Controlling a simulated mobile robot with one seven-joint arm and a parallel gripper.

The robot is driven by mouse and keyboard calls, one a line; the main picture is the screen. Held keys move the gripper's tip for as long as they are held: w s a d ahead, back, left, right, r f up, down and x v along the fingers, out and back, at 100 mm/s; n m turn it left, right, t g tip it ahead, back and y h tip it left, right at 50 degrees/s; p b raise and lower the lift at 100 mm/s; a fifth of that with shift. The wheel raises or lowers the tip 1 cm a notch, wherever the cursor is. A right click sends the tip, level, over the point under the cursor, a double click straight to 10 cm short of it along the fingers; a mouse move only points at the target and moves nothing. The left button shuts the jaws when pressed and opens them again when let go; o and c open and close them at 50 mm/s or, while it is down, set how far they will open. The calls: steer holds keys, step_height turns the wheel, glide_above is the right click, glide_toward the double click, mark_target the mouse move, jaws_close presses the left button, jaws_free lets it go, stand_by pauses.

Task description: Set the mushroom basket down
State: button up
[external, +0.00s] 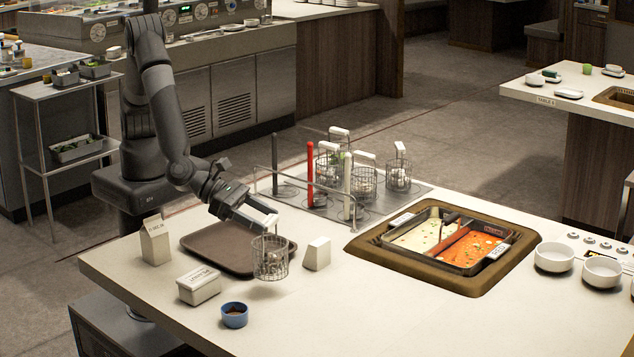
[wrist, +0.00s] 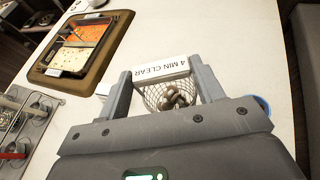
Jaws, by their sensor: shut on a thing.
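The mushroom basket (external: 270,260) is a wire cylinder in front of the right corner of the brown tray (external: 207,261). In the wrist view the basket (wrist: 158,100) holds several brownish mushrooms (wrist: 176,97) and has a white handle tag (wrist: 160,69) reading "4 MIN CLEAR". My gripper (external: 268,220) is shut on this white handle, above the basket; both fingers (wrist: 162,80) flank the tag in the wrist view. The basket looks upright.
A blue cup of sauce (external: 234,315), a lidded white box (external: 199,285), a carton (external: 155,241) and a white block (external: 317,254) stand nearby. A basket rack (external: 408,194) is behind, a two-broth pot (external: 449,237) to the right. The counter's front middle is clear.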

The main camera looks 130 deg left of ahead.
mark_target(277, 242)
steer(key=shift+w+a+f, duration=0.45)
steer(key=shift+w+a, duration=0.1)
steer(key=shift+f, duration=2.05)
steer(key=o, duration=1.5)
steer(key=shift+f, duration=0.15)
